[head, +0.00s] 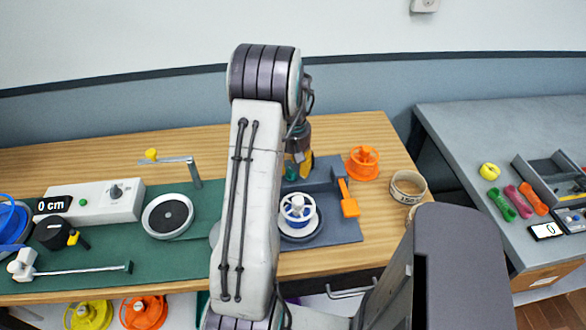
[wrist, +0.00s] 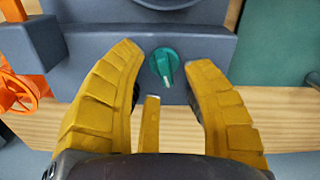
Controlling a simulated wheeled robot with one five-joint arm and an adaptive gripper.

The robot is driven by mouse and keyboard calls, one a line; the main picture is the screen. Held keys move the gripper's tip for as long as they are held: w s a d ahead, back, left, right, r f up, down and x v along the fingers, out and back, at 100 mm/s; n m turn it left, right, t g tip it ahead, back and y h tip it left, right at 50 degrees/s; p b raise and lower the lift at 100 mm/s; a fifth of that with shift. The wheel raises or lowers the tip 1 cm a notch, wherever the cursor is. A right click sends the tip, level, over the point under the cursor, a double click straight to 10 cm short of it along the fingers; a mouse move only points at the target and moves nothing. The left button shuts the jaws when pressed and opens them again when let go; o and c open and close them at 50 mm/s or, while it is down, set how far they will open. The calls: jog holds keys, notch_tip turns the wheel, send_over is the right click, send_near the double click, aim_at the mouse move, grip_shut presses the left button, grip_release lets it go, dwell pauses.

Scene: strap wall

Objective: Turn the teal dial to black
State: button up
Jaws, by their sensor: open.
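The teal dial (wrist: 164,65) sits on a dark blue-grey panel (wrist: 88,72) in the wrist view. It is round, with a raised grip bar and a pale mark towards the bottom of the picture. No black mark for it can be made out. My gripper (wrist: 165,57) is open, its two thick yellow fingers on the left and right of the dial. Whether they touch the dial cannot be told. A thin ochre piece stands between the fingers, below the dial.
In the head view a blue-and-white spool (head: 298,208) and an orange tool (head: 347,203) are near my arm. An orange spool (head: 363,163) and a tape roll (head: 408,187) are on the right. A grey box (head: 100,203) and round black-topped disc (head: 168,216) are left.

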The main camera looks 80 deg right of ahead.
jog(key=shift+f, duration=0.65)
grip_shut()
